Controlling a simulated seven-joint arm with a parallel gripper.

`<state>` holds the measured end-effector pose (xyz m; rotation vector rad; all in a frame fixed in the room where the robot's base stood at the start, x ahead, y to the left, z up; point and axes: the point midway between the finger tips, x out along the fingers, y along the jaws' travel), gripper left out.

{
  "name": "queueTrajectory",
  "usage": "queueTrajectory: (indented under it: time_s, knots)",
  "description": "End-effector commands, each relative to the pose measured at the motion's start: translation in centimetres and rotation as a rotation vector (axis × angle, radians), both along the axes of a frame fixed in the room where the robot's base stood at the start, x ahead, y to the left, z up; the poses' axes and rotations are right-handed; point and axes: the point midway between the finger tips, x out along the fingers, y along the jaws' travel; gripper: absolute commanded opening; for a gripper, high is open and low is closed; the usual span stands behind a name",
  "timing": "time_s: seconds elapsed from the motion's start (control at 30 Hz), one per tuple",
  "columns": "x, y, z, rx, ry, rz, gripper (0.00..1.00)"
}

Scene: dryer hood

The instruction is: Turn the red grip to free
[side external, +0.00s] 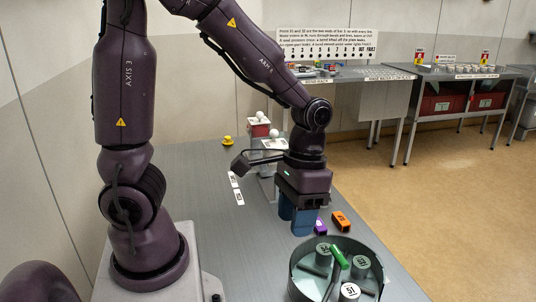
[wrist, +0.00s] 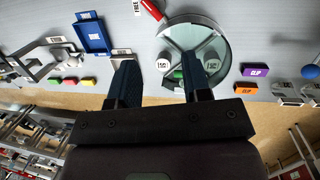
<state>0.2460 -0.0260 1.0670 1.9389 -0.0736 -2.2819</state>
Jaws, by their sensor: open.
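The red grip (wrist: 152,10) is a small bar at the top edge of the wrist view, by the rim of a round container (wrist: 226,32). A white label (wrist: 137,7) reading FREE lies just left of it. I cannot make out the red grip in the side view, where the container (side external: 297,262) is cut by the bottom edge. My gripper (wrist: 161,62) is open, its two dark blue fingers apart and nothing held between them. In the side view, my gripper (side external: 294,222) hangs above the table, just behind the container.
The container holds labelled grey cylinders (side external: 360,265) and a green piece (side external: 338,256). Orange (side external: 341,221) and purple (side external: 320,227) blocks lie close to my gripper. A blue tray (wrist: 79,38) stands left in the wrist view.

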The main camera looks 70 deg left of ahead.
Motion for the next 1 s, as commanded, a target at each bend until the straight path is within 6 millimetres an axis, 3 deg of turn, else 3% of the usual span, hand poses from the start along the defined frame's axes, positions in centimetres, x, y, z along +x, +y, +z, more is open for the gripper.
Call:
queueTrajectory:
  time_s: [0.6, 1.0]
  knots:
    - [-2.9, 1.4, 7.3, 0.091, -0.356, -0.074, 0.44]
    - [-4.2, 1.9, 10.4, 0.136, -0.527, -0.076, 0.44]
